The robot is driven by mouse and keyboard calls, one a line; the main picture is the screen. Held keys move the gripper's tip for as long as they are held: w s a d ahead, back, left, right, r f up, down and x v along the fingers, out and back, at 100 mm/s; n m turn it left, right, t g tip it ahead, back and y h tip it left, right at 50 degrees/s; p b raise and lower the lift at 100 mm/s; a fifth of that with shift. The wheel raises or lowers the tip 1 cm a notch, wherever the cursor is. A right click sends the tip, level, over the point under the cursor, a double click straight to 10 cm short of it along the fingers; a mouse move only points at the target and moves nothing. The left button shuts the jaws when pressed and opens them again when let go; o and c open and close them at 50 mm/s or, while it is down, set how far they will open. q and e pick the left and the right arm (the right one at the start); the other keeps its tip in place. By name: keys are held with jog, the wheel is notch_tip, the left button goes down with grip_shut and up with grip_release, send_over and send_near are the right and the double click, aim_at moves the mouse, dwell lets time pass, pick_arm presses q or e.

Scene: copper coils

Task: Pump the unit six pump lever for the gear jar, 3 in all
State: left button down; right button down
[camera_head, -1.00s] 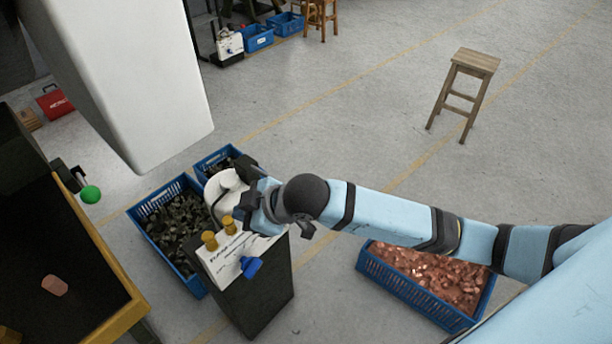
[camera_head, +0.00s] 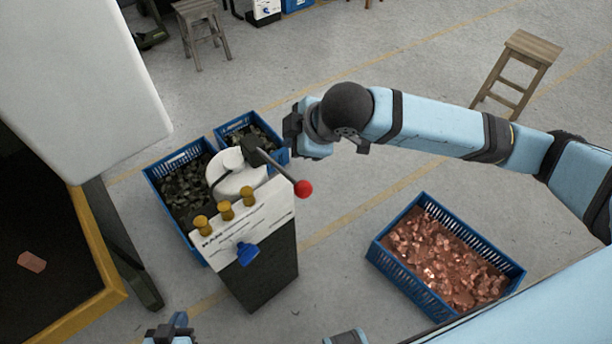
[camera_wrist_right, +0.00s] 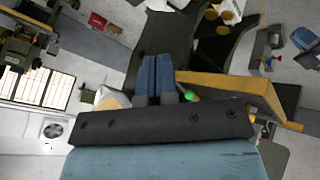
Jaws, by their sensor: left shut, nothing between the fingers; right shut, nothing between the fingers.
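A dark cabinet (camera_head: 262,272) with a white sloped top stands in the middle of the head view. It carries several brass knobs (camera_head: 226,210), a blue knob (camera_head: 247,254) and a white round vessel (camera_head: 238,180). A dark lever (camera_head: 275,165) with a red ball (camera_head: 303,188) slants down to the right from the vessel. My right gripper (camera_head: 293,131) is shut and empty, just behind and above the lever, apparently apart from it. Its closed fingers (camera_wrist_right: 155,78) also show in the right wrist view. My left gripper (camera_head: 169,333) is shut, partly cut off at the bottom edge.
Blue crates of dark scrap (camera_head: 181,190) stand behind the cabinet. A crate of copper pieces (camera_head: 388,262) stands to its right. A yellow-edged bench (camera_head: 95,262) is at left, below a white column (camera_head: 85,85). A wooden stool (camera_head: 533,47) stands at back right, with open floor between.

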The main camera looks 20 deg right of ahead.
aim_at(299, 183)
pick_arm(q)
jog(key=shift+s+a, duration=0.1)
jog(key=shift+a, duration=0.05)
pick_arm(e)
jog(key=shift+a, duration=0.1)
pick_arm(q)
jog(key=shift+f, duration=0.1)
